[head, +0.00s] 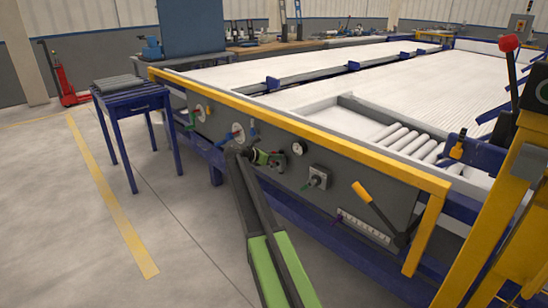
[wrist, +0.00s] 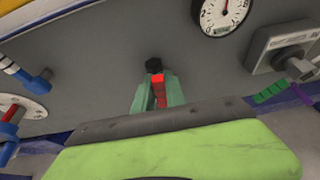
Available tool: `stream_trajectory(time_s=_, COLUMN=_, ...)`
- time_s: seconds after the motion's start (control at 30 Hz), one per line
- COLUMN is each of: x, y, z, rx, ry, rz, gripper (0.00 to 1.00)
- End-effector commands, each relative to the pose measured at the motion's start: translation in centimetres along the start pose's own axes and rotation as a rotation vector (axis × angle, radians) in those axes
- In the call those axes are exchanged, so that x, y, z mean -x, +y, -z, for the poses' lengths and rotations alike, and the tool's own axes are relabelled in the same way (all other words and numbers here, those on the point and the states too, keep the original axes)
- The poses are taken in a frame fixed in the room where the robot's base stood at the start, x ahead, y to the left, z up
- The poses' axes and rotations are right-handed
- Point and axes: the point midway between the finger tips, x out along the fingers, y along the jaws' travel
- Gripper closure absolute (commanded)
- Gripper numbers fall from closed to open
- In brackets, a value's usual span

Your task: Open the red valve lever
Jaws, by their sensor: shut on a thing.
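The red valve lever (wrist: 158,88) shows in the wrist view as a short red bar with a dark round end (wrist: 154,65) against the grey panel. My gripper (wrist: 158,98) has its two pale green fingers on either side of the red bar and is shut on it. The fingers hide part of the lever. In the head view my gripper (head: 264,157) is at the front panel, left of and slightly below the round gauge (head: 298,147). I cannot make out the red lever there.
A grey switch box (wrist: 288,45) is right of the lever, past the gauge. A blue-handled valve (wrist: 38,79) is to the left. A yellow-handled lever (head: 363,194) is further right on the panel. A blue side table (head: 130,98) stands left. The floor in front is clear.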

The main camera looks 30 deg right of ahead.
Motion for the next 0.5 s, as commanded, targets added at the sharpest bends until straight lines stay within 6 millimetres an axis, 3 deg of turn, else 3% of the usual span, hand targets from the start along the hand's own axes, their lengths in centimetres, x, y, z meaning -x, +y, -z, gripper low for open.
stream_trajectory(time_s=0.5, x=1.8, y=0.9, z=0.9, rx=0.039, ry=0.008, rz=0.000, gripper=1.00)
